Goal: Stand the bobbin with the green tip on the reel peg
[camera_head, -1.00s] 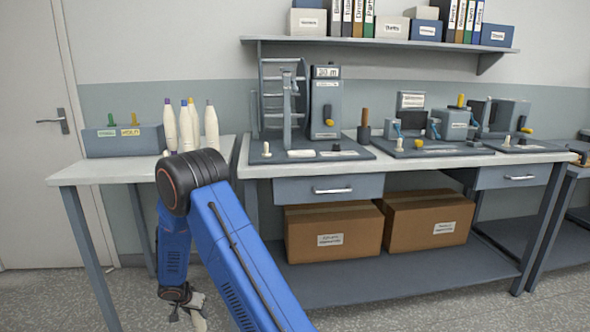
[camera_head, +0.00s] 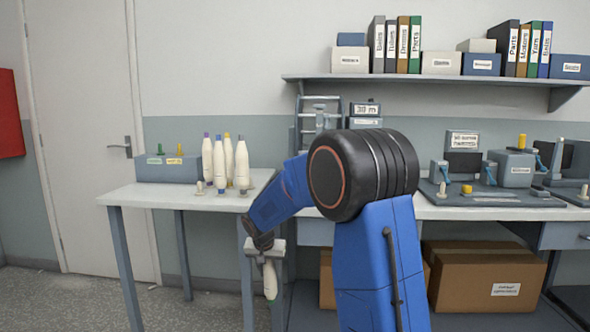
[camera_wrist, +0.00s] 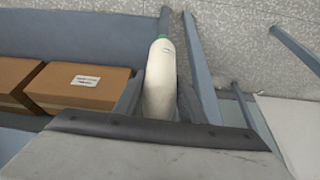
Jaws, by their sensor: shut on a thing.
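My gripper (camera_head: 268,248) is shut on a cream bobbin (camera_head: 270,278), below bench height in front of the gap between the two benches. The bobbin hangs with its narrow tip down; the tip looks green. In the wrist view the bobbin (camera_wrist: 160,85) lies between the two fingers, with a pale green tip at its far end. The reel frame (camera_head: 320,112) on the right bench shows only in its upper part. The reel peg is not visible; my arm covers that part of the bench.
Several other bobbins (camera_head: 219,163) with purple, blue and yellow tips stand on the left bench (camera_head: 150,196), near a grey box (camera_head: 168,168). The shelf (camera_head: 430,78) hangs above the right bench. Cardboard boxes (camera_head: 490,275) sit below it. The left bench's front is clear.

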